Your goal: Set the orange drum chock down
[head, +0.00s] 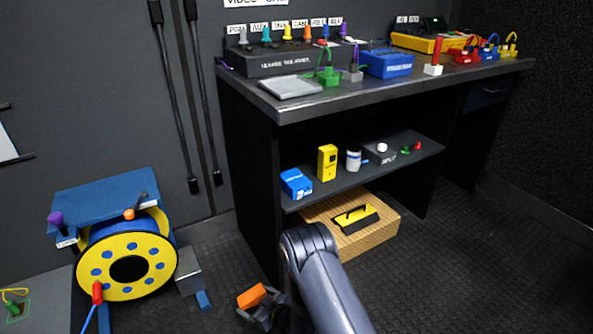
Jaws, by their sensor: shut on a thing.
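My gripper (266,312) is low at the bottom centre of the head view, partly hidden by my own arm. It is shut on the orange drum chock (251,296), a small orange block that shows above the dark fingers. The chock appears to be just above or at the dark floor; I cannot tell whether it touches. To its left stands the yellow cable drum (148,281) with blue spots and a black hub, in a blue stand (104,197). A blue wedge (203,300) lies on the floor between the drum and my gripper.
A grey block (189,270) stands beside the drum. A desk (290,108) with patch gear is behind, its shelf (418,154) holding small items. The textured floor (470,270) is clear at right.

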